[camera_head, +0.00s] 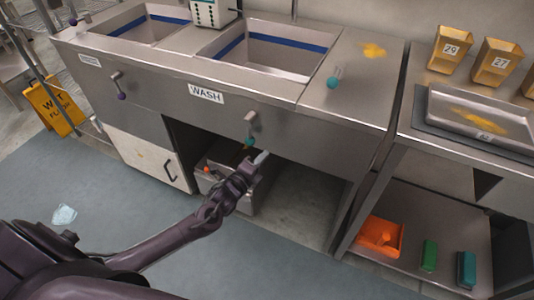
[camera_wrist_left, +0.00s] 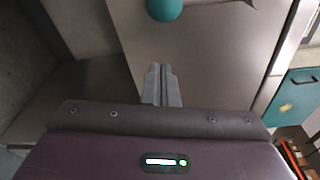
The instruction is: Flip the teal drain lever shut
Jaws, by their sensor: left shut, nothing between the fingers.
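The drain lever (camera_head: 251,124) is on the front panel under the WASH label, with its arm hanging down and a teal ball (camera_head: 249,142) at its lower end. My left gripper (camera_head: 262,157) is just below and right of the ball in the head view, shut and empty. In the left wrist view, the teal ball (camera_wrist_left: 164,8) is at the top edge, beyond the closed fingertips (camera_wrist_left: 161,70) and apart from them. The rest of the lever is out of that view. My right gripper is not in view.
A second lever (camera_head: 117,83) with a purple ball is on the panel further left. Another teal knob (camera_head: 332,83) stands on the countertop right of the wash basin (camera_head: 272,52). An open bay with a metal box lies below the panel. A shelf with an orange bin (camera_head: 381,238) is right.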

